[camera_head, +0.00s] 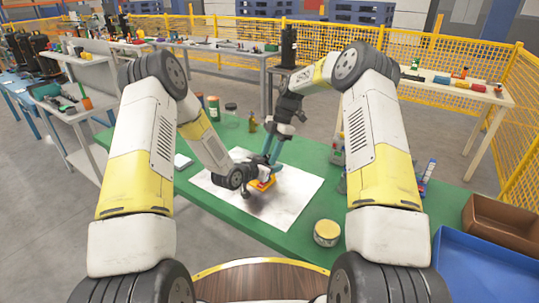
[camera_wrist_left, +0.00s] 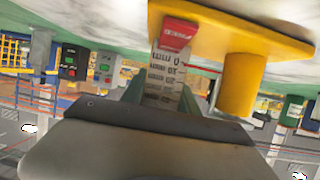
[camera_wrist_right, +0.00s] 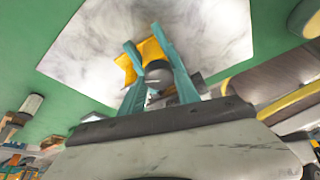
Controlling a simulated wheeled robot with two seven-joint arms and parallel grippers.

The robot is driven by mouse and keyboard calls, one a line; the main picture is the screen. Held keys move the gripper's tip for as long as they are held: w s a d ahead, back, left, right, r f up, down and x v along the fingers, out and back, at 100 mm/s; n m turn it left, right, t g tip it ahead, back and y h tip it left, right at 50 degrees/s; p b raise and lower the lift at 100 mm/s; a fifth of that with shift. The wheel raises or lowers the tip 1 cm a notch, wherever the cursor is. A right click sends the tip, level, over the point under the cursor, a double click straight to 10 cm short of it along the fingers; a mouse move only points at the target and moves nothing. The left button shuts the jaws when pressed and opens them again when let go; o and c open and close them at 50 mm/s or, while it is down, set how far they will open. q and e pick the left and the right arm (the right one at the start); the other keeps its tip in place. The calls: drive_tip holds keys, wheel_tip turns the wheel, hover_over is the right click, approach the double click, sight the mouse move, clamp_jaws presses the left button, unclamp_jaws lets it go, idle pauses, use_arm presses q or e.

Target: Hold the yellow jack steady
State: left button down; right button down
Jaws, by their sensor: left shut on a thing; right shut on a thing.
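The yellow jack (camera_head: 263,183) is at the white sheet in the middle of the green table. In the left wrist view it shows as a yellow plate (camera_wrist_left: 225,28) with a yellow cylinder, a red tab and a marked scale. My left gripper (camera_head: 252,182) comes in low from the left and is shut on the jack at the scale (camera_wrist_left: 163,80). My right gripper (camera_head: 272,158) points down from above with teal fingers, shut on a grey round part (camera_wrist_right: 157,76) in front of the jack's yellow body (camera_wrist_right: 146,50). The exact contact is partly hidden by the fingers.
The white sheet (camera_head: 290,205) lies on the green table (camera_head: 210,210). A round yellow tin (camera_head: 327,232) stands near the front. Bottles and jars (camera_head: 214,107) stand at the back left. A blue tray (camera_head: 485,270) and brown box (camera_head: 500,220) are at the right.

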idle(0.3)
drive_tip(key=c, duration=0.9)
unclamp_jaws()
drive_tip(key=shift+o, duration=0.2)
drive_tip(key=v, duration=1.2)
